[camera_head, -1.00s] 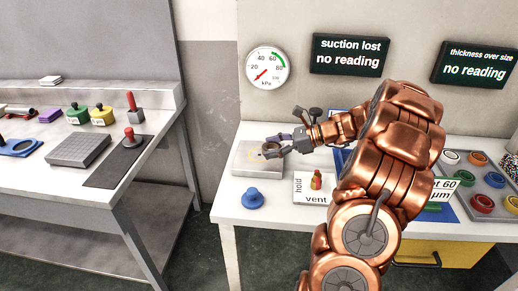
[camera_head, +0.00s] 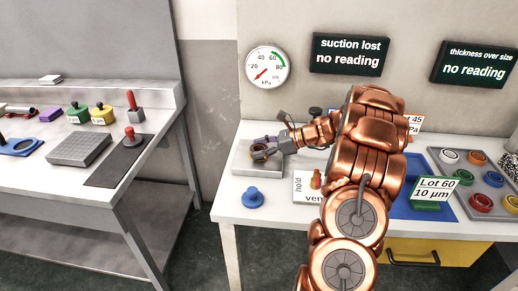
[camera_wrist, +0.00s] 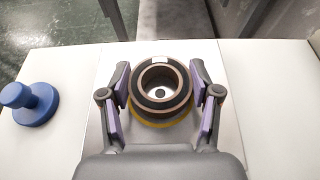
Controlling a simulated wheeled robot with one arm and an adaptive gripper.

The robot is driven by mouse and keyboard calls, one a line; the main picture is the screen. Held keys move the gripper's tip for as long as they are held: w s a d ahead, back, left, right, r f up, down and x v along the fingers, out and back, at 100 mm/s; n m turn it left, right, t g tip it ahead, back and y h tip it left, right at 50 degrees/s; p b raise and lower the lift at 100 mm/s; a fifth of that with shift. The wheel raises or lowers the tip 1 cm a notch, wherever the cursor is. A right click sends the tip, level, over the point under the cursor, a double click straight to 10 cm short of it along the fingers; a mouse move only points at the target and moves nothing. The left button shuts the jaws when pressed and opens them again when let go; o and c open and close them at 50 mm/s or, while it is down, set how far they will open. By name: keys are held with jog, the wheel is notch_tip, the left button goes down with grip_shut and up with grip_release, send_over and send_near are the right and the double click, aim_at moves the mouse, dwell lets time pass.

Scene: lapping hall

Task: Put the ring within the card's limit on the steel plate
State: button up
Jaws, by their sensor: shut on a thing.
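My gripper (camera_wrist: 160,92) is shut on a dark ring (camera_wrist: 141,101) with a brownish rim, its purple pads on either side. In the head view my gripper (camera_head: 260,153) and the ring are at the plate (camera_head: 241,166) on the right bench. A card (camera_head: 435,188) reads "Lot 60, 10 µm". Another card (camera_head: 416,123) reading "45" and "Pa" is partly hidden behind my arm.
A blue knob (camera_head: 252,197) stands left of a hold/vent panel (camera_head: 303,186) with a red-topped lever. A grey tray (camera_head: 470,160) of coloured rings is at right. The gauge (camera_head: 268,67) needle is low.

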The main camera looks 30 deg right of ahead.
jog(key=shift+f, duration=0.1)
jog(key=o, duration=1.2)
